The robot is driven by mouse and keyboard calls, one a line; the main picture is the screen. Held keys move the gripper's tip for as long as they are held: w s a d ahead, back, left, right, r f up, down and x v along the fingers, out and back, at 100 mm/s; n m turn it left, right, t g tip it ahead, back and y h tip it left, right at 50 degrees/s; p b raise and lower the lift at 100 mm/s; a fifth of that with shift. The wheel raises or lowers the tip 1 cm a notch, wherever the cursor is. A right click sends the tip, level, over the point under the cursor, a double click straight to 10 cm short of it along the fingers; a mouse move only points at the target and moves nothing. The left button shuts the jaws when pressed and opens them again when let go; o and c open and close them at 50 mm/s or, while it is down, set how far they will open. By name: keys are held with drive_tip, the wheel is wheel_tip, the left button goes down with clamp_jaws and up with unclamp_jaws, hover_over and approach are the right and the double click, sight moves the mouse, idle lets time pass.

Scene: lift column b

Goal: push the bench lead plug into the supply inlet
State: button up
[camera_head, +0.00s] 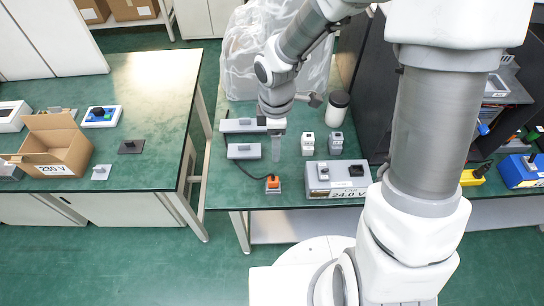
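A small orange plug (273,184) lies near the front edge of the right green bench. A black cable runs from it up and left towards the grey boxes. The grey supply box (322,188) stands to its right and reads 24.0 V.
Two grey boxes (244,151) lie left of my gripper. Two small grey devices (308,144) and a dark-lidded jar (337,108) stand to its right. A clear plastic bag (247,62) is behind. The left table (150,155) holds an open carton (75,143), across a floor gap.

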sight(273, 177)
wheel_tip(273, 177, down, 12)
drive_tip(key=shift+a+f+b, duration=0.1)
drive_tip(key=shift+b, duration=0.85)
drive_tip(key=f, duration=0.4)
drive_tip(key=shift+s+a, duration=0.2)
drive_tip(key=shift+s, duration=0.1)
drive_tip(key=shift+f, duration=0.5)
clamp_jaws()
